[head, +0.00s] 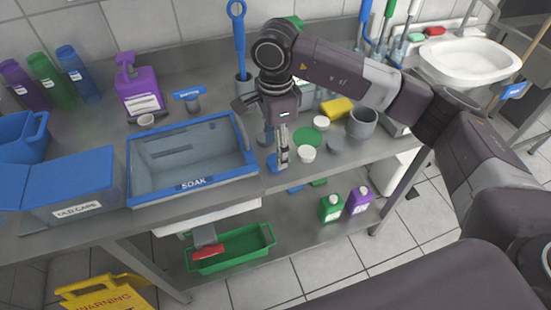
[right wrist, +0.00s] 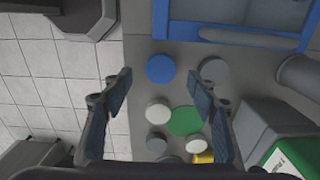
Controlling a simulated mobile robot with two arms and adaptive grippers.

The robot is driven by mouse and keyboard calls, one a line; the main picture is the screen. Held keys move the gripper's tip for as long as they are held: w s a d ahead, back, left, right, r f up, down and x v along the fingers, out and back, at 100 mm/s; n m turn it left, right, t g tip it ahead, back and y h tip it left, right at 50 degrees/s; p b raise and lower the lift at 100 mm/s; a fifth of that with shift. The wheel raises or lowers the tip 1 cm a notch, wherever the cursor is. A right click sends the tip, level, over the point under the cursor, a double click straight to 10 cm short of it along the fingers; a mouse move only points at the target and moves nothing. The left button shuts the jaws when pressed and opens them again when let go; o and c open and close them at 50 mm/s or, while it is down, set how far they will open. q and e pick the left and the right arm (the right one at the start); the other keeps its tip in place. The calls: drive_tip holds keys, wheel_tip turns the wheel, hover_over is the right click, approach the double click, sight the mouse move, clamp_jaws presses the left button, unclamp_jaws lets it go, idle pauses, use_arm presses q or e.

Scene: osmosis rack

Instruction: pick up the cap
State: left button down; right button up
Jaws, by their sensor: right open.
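Several round flat caps lie on the steel counter, and I cannot tell which one is meant. In the right wrist view a blue cap (right wrist: 160,68) lies ahead between my fingertips, with a white cap (right wrist: 158,111) nearer and a large green disc (right wrist: 185,121) beside it. A grey cap (right wrist: 217,71) is partly hidden by the right finger. My right gripper (head: 282,158) points down over the counter, open and empty; it also shows in the right wrist view (right wrist: 164,78). In the head view the blue cap (head: 272,162) is partly hidden by the finger. My left gripper is not in view.
A blue-rimmed soak basin (head: 255,168) stands left of the gripper. A grey cup (head: 363,122) and a yellow sponge (head: 337,109) are to the right. The counter's front edge is close to the caps. A green tray (head: 262,262) sits on the shelf below.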

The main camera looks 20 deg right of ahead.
sight(271, 161)
drive_tip(key=shift+w+f+p, duration=0.1)
drive_tip(key=shift+f+p, duration=0.4)
drive_tip(key=shift+f, duration=1.45)
drive_tip(key=c, duration=0.8)
